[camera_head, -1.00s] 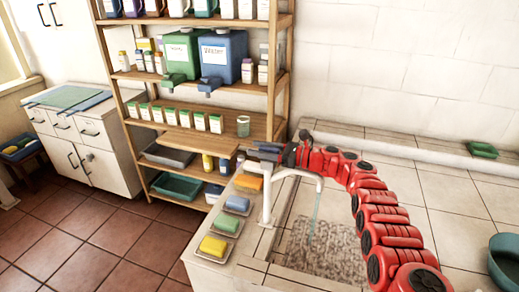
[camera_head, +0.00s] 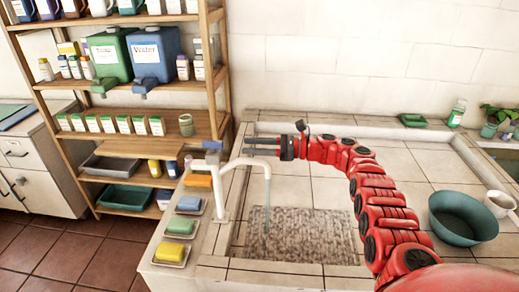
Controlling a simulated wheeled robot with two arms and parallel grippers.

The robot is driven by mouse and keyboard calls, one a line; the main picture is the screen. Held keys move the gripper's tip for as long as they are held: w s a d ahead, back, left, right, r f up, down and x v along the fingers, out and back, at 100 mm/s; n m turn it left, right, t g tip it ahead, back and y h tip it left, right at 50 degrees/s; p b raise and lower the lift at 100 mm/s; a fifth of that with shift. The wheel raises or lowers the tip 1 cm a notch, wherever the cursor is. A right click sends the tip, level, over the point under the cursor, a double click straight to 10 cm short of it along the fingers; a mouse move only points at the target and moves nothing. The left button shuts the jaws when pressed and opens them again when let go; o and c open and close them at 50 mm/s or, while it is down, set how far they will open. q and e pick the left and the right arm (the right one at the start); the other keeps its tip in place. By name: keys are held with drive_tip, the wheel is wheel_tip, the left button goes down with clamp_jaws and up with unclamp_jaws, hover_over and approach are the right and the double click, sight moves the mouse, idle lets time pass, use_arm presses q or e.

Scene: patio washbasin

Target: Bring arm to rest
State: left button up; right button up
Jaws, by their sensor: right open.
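My right arm is red and comes in from the lower right, curving up over the washbasin. My right gripper (camera_head: 262,146) is at its end, pointing left, with its dark fingers apart and nothing between them. It is over the back left part of the basin, near the white tap (camera_head: 224,185) in the picture. The tap's spout partly overlaps the fingers' area, and I cannot tell the exact distance. A thin stream of water (camera_head: 267,188) shows below the spout. My left gripper does not show.
A grey mat (camera_head: 300,236) lies in the basin. Yellow (camera_head: 171,252), green (camera_head: 180,225) and blue (camera_head: 189,203) blocks sit in dishes on the left ledge. A teal bowl (camera_head: 462,219) and white cup (camera_head: 499,204) stand at right. A wooden shelf (camera_head: 145,135) stands at left.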

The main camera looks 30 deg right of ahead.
drive_tip(key=shift+v, duration=1.1)
drive_tip(key=shift+r, duration=0.1)
